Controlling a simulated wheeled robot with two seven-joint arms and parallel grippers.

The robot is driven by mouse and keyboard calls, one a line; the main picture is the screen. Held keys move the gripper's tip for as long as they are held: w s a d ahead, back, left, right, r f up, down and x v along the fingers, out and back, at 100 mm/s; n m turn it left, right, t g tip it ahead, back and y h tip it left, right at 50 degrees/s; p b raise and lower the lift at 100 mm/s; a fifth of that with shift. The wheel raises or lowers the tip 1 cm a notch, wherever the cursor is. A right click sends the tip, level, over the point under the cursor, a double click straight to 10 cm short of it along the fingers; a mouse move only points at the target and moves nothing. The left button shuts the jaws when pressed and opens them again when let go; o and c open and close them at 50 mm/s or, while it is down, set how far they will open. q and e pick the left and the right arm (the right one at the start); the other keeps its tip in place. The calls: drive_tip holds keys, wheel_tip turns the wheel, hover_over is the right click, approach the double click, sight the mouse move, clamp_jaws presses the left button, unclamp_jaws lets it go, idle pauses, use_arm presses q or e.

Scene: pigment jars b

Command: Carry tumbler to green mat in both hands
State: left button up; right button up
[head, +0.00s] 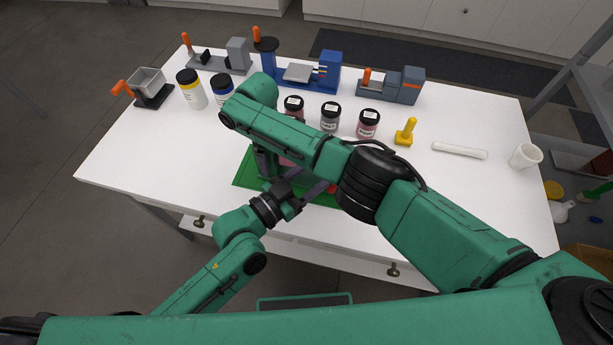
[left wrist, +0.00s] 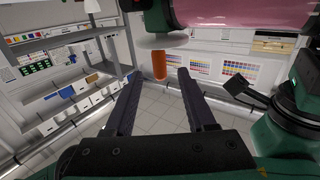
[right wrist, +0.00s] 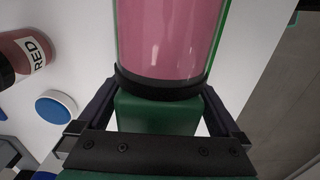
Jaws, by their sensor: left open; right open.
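The tumbler, a pink see-through cylinder with a black end ring, fills the top of the right wrist view (right wrist: 165,40). It also shows at the top right of the left wrist view (left wrist: 235,12). In the head view my right arm hides most of it. The green mat (head: 246,172) lies near the table's front edge, partly covered by my arms. My right gripper (head: 266,165) is open, with its fingers either side of the tumbler's black end; I cannot tell whether they touch.
Black-lidded jars (head: 330,117) stand behind my right arm. Several machines (head: 300,74) line the back. A yellow stamp-like tool (head: 405,132), a white rod (head: 460,150) and a white cup (head: 525,156) are at right.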

drive_tip(key=shift+r, duration=0.25)
wheel_tip(320, 180, up, 12)
drive_tip(key=shift+f, duration=0.2)
use_arm(q)
drive_tip(key=v, duration=0.2)
drive_tip(key=shift+s+a, duration=0.2)
drive_tip(key=shift+a, duration=0.05)
use_arm(e)
drive_tip(key=shift+s, duration=0.1)
